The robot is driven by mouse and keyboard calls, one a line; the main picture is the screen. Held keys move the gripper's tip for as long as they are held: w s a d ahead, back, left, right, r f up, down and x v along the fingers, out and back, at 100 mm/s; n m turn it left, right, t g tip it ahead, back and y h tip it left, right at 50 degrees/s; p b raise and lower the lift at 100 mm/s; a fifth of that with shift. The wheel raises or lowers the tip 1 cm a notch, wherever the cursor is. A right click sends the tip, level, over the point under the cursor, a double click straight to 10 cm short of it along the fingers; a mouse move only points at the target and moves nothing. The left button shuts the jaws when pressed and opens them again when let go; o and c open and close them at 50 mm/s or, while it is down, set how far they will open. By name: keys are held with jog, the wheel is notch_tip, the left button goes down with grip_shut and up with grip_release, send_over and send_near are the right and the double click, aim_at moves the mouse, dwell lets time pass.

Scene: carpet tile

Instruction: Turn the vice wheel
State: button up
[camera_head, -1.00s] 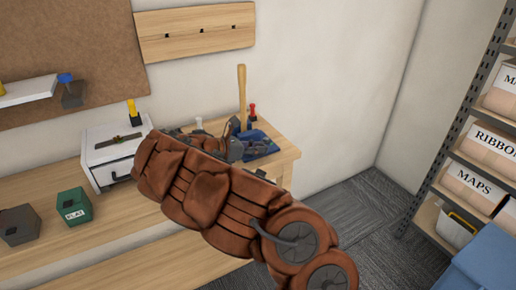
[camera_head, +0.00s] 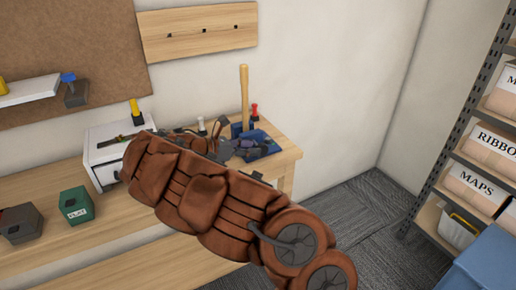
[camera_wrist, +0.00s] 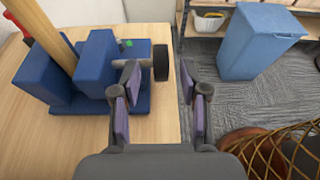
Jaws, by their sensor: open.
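The blue vice (camera_wrist: 97,65) stands on the wooden bench in the wrist view, with a wooden handle (camera_wrist: 53,40) upright between its blocks. Its dark wheel (camera_wrist: 160,62) sticks out on the right side, near the bench's edge. My gripper (camera_wrist: 158,90) is open and empty. The wheel shows in the gap between the fingertips, nearer the left one; I cannot tell whether they touch. In the head view my brown-covered arm hides part of the bench and most of my gripper. The vice (camera_head: 262,143) shows behind it, its wheel not clearly visible.
A white drawer box (camera_head: 104,158) and a green box (camera_head: 76,205) stand on the bench to the left. A blue bin (camera_wrist: 258,42) stands on the grey carpet beyond the bench. A shelf (camera_head: 460,140) is on the right. Carpet between is clear.

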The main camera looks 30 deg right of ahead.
jog(key=v, duration=0.8)
dwell(1.0)
